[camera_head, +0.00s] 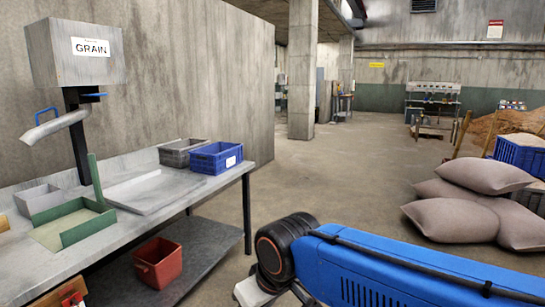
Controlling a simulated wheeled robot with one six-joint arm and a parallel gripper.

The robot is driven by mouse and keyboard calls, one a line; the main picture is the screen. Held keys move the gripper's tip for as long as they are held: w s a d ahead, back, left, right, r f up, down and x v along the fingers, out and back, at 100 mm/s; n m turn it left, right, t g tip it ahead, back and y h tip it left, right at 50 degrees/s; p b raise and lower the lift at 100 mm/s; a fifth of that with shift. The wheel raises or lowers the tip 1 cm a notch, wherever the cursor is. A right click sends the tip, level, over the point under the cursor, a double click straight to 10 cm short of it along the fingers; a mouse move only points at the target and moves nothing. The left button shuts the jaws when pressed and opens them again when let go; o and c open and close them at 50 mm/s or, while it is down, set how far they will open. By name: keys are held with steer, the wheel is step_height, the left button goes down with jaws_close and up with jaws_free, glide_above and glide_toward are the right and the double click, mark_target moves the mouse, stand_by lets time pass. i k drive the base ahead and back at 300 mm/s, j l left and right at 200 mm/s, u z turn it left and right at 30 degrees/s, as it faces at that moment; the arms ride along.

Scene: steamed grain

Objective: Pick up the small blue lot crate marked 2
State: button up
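A small blue crate (209,163) stands on the far right end of the grey workbench. It has a white label (231,161) on its right-hand side, too small for me to read a number. A grey crate (173,157) of similar size stands close to its left. My blue arm (400,276) reaches in from the lower right, well short of the bench. My gripper does not show clearly in this view, and nothing is seen touching the blue crate.
The workbench (140,215) carries a green-sided tray (72,234) under the GRAIN dispenser (80,55). A red bin (158,262) sits on the lower shelf. Sacks (455,220) and another blue crate (520,155) lie at right. The floor between is clear.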

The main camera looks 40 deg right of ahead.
mark_target(215, 158)
steer(key=i+l, duration=0.2)
steer(key=l, duration=0.2)
steer(key=i+l, duration=0.15)
steer(key=l, duration=0.25)
steer(key=i+l+z, duration=0.1)
steer(key=l, duration=0.3)
steer(key=i+l, duration=0.25)
steer(key=l, duration=0.15)
steer(key=i+l, duration=0.2)
steer(key=l, duration=0.2)
steer(key=z, duration=0.05)
